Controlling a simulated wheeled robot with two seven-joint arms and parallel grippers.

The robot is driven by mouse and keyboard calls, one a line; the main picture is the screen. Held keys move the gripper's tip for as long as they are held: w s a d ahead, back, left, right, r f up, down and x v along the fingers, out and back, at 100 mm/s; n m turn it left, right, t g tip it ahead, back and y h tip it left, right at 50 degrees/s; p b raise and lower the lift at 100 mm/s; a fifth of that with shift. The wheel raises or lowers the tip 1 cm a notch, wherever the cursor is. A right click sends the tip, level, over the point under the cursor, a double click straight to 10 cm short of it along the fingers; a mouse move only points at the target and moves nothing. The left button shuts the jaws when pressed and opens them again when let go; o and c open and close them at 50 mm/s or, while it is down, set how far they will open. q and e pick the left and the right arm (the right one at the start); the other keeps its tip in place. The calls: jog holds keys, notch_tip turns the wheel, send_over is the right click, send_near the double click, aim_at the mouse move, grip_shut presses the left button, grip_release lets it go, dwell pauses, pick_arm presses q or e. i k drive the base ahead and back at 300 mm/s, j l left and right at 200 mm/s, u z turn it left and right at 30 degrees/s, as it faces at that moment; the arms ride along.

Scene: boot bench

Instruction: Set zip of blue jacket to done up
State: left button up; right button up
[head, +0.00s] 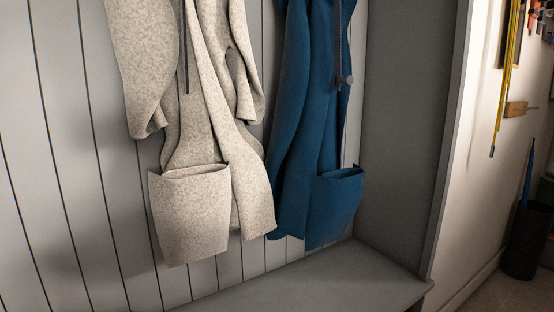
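The blue jacket (305,130) hangs against the panelled wall, right of centre in the head view. Its top is cut off by the upper picture edge. A dark zip strip (339,115) runs down its right part, with a small dark zip pull (345,80) on it near the upper part of the view. A blue pocket (336,198) sits low on the jacket. I cannot tell from this view how far the zip is closed. Neither of my grippers is in view.
A beige speckled coat (200,130) hangs close to the left of the jacket. A grey bench (320,285) lies below, and a grey side panel (400,130) stands right of the jacket. Further right are a yellow cord (504,90) and a dark bin (525,243). The space before the jacket looks clear.

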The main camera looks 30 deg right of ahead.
aim_at(348, 81)
jog(key=z, duration=1.1)
